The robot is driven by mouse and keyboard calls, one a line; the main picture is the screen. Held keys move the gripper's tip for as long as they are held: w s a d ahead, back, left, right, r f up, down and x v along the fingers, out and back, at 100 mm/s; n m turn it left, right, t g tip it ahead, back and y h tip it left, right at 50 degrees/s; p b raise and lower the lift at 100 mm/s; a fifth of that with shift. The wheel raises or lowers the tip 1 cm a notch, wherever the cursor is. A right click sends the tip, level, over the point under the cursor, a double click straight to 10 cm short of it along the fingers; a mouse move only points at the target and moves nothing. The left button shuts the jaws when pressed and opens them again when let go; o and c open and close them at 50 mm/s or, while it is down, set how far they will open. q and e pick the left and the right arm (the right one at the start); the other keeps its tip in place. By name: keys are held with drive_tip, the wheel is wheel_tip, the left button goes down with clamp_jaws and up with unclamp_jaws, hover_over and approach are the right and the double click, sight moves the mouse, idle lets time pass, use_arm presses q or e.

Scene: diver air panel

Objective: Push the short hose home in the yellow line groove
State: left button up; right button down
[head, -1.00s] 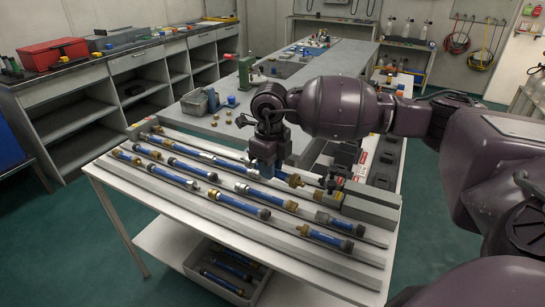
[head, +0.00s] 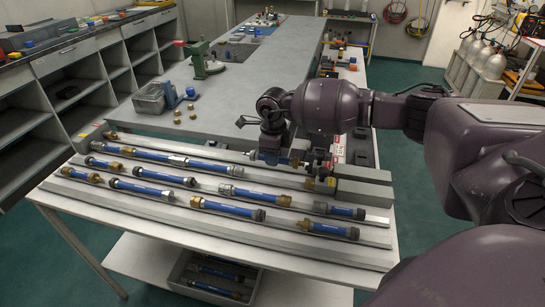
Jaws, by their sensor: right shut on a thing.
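My right gripper (head: 272,160) points down at the back right of the hose rack, at the far row. It is shut on what appears to be the short hose, mostly hidden behind the fingers and wrist. A brass fitting (head: 309,183) shows just right of the gripper, but I cannot tell whether it belongs to that hose. A long blue hose (head: 208,168) lies in the far row to the left, its grey end towards the gripper. I cannot make out the groove's yellow line or how deep the held hose sits. My left gripper is not in view.
Several blue hoses with brass, grey or black ends lie in the nearer rows, such as one (head: 228,208). A grey block (head: 362,190) stands right of the gripper. A bin of hoses (head: 215,278) sits below. A grey bench (head: 225,110) lies behind.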

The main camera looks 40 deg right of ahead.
drive_tip(key=shift+s, duration=0.15)
drive_tip(key=shift+f, duration=0.15)
drive_tip(key=b, duration=0.2)
hover_over(264, 180)
drive_tip(key=s+d, duration=0.2)
drive_tip(key=s, duration=0.1)
drive_tip(key=shift+w+f, duration=0.15)
drive_tip(key=shift+f, duration=0.95)
drive_tip(key=shift+w+f, duration=0.1)
drive_tip(key=shift+f, duration=1)
drive_tip(key=shift+f+b, duration=0.4)
drive_tip(key=shift+f, duration=0.85)
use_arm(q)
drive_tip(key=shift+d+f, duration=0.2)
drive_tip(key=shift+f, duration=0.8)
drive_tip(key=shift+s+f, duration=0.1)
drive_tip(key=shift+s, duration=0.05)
use_arm(e)
drive_tip(key=shift+w+a, duration=0.1)
use_arm(q)
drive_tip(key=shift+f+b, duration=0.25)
drive_tip(key=shift+b, duration=0.05)
use_arm(e)
drive_tip(key=shift+w+a, duration=0.35)
drive_tip(key=shift+w, duration=0.1)
